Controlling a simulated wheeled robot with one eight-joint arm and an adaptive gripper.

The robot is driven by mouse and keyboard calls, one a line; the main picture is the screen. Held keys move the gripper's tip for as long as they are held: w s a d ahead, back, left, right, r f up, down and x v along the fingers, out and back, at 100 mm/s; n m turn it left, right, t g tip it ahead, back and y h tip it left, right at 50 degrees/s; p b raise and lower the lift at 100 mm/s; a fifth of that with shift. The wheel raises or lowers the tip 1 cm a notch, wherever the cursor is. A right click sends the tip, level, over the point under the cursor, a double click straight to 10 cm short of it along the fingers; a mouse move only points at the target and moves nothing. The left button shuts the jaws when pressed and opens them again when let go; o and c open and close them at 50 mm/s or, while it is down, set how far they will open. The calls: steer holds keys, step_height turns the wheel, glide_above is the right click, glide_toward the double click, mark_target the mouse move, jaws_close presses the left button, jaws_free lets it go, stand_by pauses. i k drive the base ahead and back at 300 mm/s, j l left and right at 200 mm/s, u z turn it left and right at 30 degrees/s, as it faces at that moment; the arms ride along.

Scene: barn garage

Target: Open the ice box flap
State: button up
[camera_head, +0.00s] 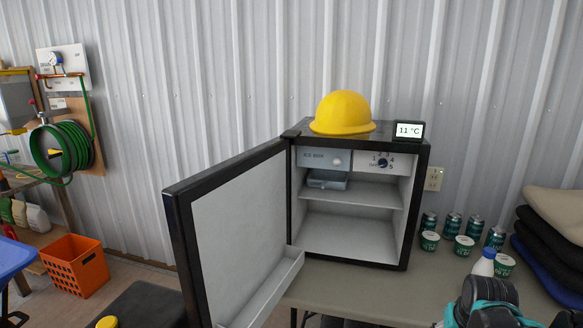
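A small black-edged fridge (300,225) with a pale interior stands on the table against the wall. Its door (240,225) is swung wide open to the left, toward me. The ice box flap (313,163) is a grey-blue panel marked "ICE BOX" at the upper left inside. It looks shut and upright, with a round pale knob (337,161) near its right side. A grey-blue tray (328,181) sits just below the flap, above the shelf (370,193).
A yellow hard hat (343,112) and a thermometer reading 11 °C (409,131) rest on the fridge. Several cans (453,225), tubs (464,246) and a white bottle (485,262) stand right on the table (350,296). A dial (382,162) is beside the flap.

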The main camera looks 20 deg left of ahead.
mark_target(322, 158)
steer(key=u, duration=0.8)
